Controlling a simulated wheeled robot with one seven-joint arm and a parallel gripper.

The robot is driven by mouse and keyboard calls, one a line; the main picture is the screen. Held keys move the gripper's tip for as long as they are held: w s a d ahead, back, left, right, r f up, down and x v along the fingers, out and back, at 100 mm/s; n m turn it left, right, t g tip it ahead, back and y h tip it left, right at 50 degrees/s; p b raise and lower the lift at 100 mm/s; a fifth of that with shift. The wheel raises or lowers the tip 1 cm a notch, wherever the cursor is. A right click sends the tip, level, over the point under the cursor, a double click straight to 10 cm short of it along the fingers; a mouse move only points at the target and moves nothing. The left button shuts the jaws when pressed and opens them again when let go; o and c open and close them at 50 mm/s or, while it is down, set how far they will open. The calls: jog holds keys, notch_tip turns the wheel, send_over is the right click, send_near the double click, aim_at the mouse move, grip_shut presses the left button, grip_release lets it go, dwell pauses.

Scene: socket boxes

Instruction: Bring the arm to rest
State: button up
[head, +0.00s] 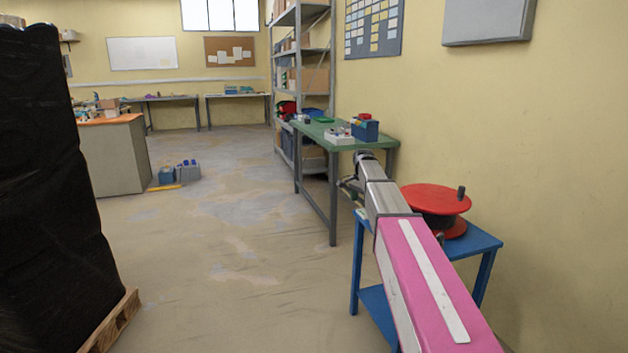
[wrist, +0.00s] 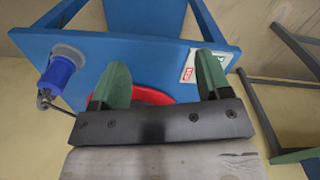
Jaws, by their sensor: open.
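My arm stretches forward from the lower right of the head view, over the blue table (head: 482,238). My gripper (head: 350,186) is at its far end, small and partly hidden by the arm. In the wrist view my gripper (wrist: 163,78) shows two green fingers set wide apart, with nothing held between them. Beyond the fingers are the blue tabletop (wrist: 130,52) and part of a red round thing (wrist: 152,95).
A red reel (head: 436,198) stands on the blue table, right of my arm. A blue plug-like thing (wrist: 60,72) with a dark cable is at the table's edge. A green-topped table (head: 318,130) stands beyond. A black-wrapped pallet load (head: 45,190) is left; the middle floor is clear.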

jog(key=s+f+n, duration=0.3)
jog(key=s+f, duration=0.4)
jog(key=s, duration=0.5)
jog(key=s+f+n, duration=0.4)
jog(key=s+f, duration=0.4)
jog(key=s, duration=0.3)
jog(key=s+f+n, duration=0.4)
jog(key=s+f, duration=0.4)
jog(key=s, duration=0.4)
jog(key=shift+s, duration=0.35)
